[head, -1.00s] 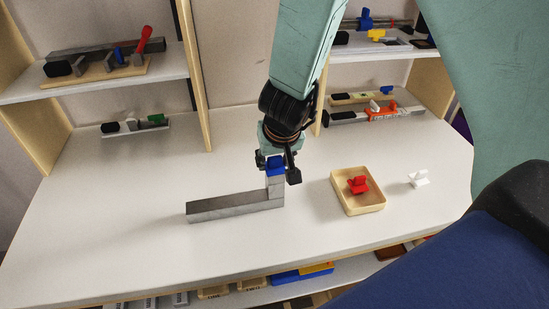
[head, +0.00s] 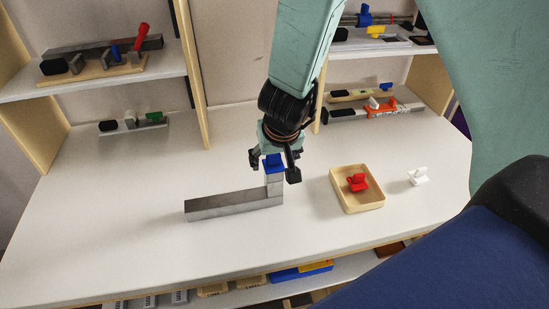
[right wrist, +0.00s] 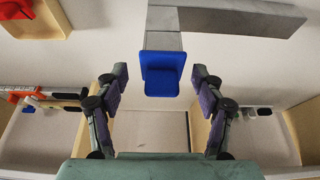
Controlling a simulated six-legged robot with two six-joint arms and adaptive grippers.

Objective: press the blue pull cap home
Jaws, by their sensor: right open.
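The blue pull cap (head: 274,163) sits on top of the upright end of a grey L-shaped metal block (head: 225,207) on the white table. In the right wrist view the blue cap (right wrist: 162,74) lies against the end of the grey block (right wrist: 235,20). My right gripper (head: 274,171) is just above and around the cap in the head view. In the right wrist view its two fingers (right wrist: 160,78) are spread wide, one on each side of the cap, with clear gaps and nothing held. Whether the cap is fully seated cannot be told. My left gripper is not in view.
A wooden tray (head: 345,207) with a red cap (head: 357,182) stands to the right, and a white cap (head: 418,176) lies beyond it. Shelves with fixtures (head: 95,62) rise at the back left and back right. The table left of the block is clear.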

